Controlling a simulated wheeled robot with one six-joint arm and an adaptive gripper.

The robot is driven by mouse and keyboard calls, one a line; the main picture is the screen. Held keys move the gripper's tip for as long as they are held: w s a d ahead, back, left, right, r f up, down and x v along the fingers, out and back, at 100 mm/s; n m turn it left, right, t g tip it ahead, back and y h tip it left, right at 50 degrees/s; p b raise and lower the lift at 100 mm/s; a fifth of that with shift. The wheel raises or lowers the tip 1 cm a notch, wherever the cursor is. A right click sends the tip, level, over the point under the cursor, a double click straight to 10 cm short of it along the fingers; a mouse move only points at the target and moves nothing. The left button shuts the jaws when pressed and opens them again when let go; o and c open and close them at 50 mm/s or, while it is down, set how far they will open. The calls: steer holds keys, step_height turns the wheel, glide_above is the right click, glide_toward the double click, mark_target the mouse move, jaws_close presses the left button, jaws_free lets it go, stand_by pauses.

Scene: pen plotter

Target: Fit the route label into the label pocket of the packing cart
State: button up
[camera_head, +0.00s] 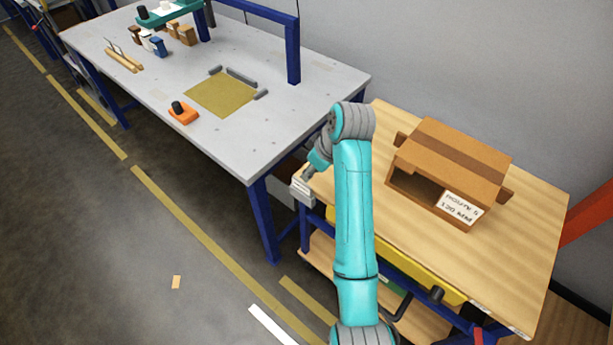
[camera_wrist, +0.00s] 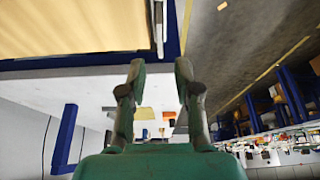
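A white card printed with what looks like "ROUTE 5" (camera_head: 458,207) is on the front of a brown carton (camera_head: 450,150) on the packing cart (camera_head: 535,240). I cannot tell whether it is the route label. A pale, flat holder (camera_head: 303,190), apparently the label pocket, is at the cart's left end. In the wrist view a thin pale plate (camera_wrist: 159,28) stands along the cart's edge. My gripper (camera_head: 310,178) is close to this holder; any contact is unclear. In the wrist view my gripper (camera_wrist: 160,68) has its fingers apart, with nothing visible between them.
A grey worktable (camera_head: 130,60) with blue legs stands left of the cart. It bears an olive mat (camera_head: 222,95), an orange-and-black tool (camera_head: 183,112) and small bottles and boxes. A yellow bin (camera_head: 415,265) is under the cart top. The floor at left is mostly clear.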

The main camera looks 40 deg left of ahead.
steer(key=shift+v, duration=1.65)
